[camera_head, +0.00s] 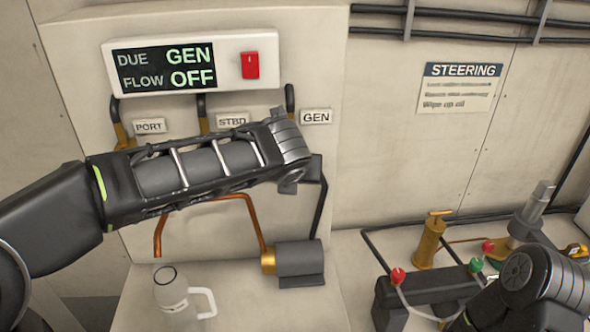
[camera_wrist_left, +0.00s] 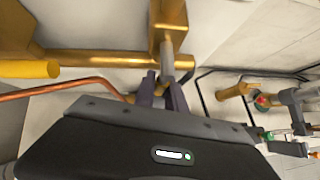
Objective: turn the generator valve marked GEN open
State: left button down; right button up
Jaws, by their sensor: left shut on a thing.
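The GEN label (camera_head: 316,117) is on the pale panel, right of the STBD label (camera_head: 232,120) and PORT label (camera_head: 149,126). My left arm reaches across below the labels and hides the valves in the head view. In the left wrist view, a brass valve body (camera_wrist_left: 168,15) with a grey stem (camera_wrist_left: 168,62) stands in front of me. My left gripper (camera_wrist_left: 163,92) is shut on the valve handle at that stem; the handle is mostly hidden between the fingers. The display (camera_head: 165,68) reads DUE GEN, FLOW OFF. My right gripper is not in view, only part of its arm at lower right.
A red switch (camera_head: 250,65) sits beside the display. A white jug (camera_head: 172,292) stands below my left arm, near a grey cylinder (camera_head: 298,258) on a copper pipe.

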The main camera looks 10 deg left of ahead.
pick_arm(q)
jog(key=shift+f, duration=0.1)
dwell(0.3)
jog(key=c, duration=1.4)
grip_release()
jog(key=b+v, duration=0.1)
jog(key=v, duration=0.7)
jog(key=shift+w, duration=0.1)
